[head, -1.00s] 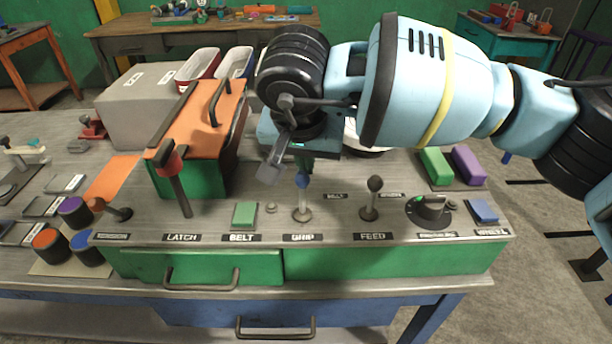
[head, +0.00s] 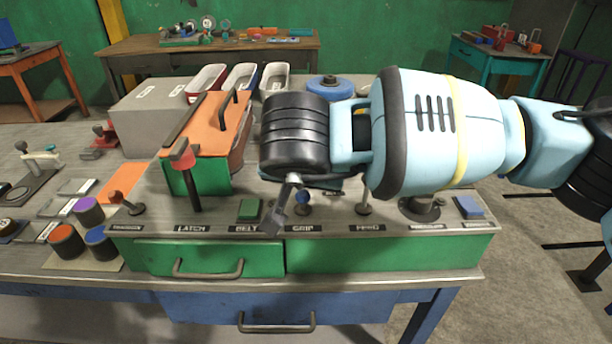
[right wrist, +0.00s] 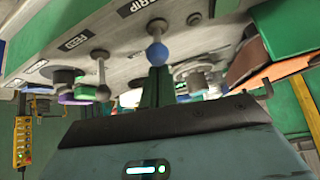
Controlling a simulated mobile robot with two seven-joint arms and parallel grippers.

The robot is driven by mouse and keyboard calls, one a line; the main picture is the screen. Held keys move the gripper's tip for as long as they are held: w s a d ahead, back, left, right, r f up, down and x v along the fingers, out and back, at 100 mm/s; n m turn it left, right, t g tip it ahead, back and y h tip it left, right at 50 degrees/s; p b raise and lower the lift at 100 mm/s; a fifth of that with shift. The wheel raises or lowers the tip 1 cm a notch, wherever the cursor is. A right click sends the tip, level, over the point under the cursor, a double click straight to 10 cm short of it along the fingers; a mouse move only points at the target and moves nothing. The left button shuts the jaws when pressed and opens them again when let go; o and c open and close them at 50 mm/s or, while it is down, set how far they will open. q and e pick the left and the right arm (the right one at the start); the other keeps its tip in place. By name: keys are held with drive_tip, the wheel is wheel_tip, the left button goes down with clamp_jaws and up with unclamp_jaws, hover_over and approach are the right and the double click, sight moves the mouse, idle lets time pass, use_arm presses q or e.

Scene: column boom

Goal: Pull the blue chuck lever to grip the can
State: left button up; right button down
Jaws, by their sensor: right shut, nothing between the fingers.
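The blue-knobbed chuck lever (head: 302,196) stands behind the GRIP label on the front panel. My right gripper (head: 273,218) is shut and empty, pointing down just left of and in front of the lever in the head view. In the right wrist view the blue knob (right wrist: 157,53) appears right at the tips of my right gripper (right wrist: 157,72); whether they touch is unclear. I cannot make out the can; my right arm covers the middle of the machine behind the lever. My left gripper is not in view.
A green BELT button (head: 250,209) is close to the gripper's left. The red-topped LATCH lever (head: 187,175) stands further left, beside the orange-lidded box (head: 205,125). The FEED lever (head: 364,207) is to the right, partly behind my arm. A drawer handle (head: 208,273) projects below.

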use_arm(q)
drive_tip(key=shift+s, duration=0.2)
use_arm(e)
drive_tip(key=shift+s+f, duration=0.3)
